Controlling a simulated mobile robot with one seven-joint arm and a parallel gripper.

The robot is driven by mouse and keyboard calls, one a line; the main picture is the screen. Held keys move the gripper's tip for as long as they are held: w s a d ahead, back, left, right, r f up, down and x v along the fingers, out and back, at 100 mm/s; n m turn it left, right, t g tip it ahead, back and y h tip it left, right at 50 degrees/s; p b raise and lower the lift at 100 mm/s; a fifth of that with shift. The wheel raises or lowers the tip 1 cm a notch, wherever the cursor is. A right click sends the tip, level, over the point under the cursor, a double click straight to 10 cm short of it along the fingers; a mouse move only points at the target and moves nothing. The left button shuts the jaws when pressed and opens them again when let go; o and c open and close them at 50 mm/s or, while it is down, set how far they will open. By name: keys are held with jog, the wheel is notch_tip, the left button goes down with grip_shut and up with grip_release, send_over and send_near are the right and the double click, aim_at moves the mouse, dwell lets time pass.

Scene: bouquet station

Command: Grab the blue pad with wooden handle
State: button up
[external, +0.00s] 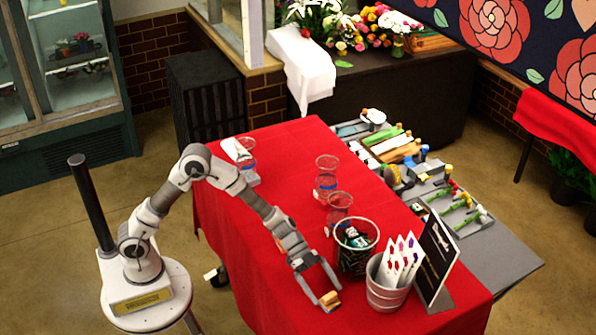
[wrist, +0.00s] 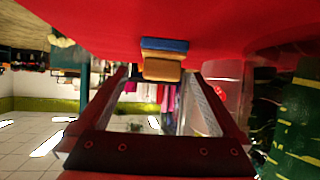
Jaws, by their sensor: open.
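The blue pad with wooden handle (external: 329,299) sits on the red tablecloth near the table's front edge in the external view. In the wrist view its blue pad (wrist: 165,45) lies against the red cloth and its tan wooden handle (wrist: 162,70) faces my gripper. My gripper (external: 327,295) is open, with its fingertips on either side of the block in the external view. In the wrist view my gripper (wrist: 160,78) has its two fingers spread, with the handle between the tips. I cannot tell whether either finger touches it.
A dark patterned bin (external: 355,262) stands just right of my gripper. A metal bucket (external: 387,292) with white cards and a dark sign (external: 437,255) are farther right. Clear cups (external: 338,208) stand behind. The cloth (external: 255,285) left of my gripper is clear.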

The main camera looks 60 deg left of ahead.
aim_at(329, 290)
jog(key=x, duration=0.3)
jog(key=shift+w+f, duration=0.1)
jog(key=shift+f, duration=0.05)
jog(key=shift+c, duration=0.3)
jog(key=c, duration=1.4)
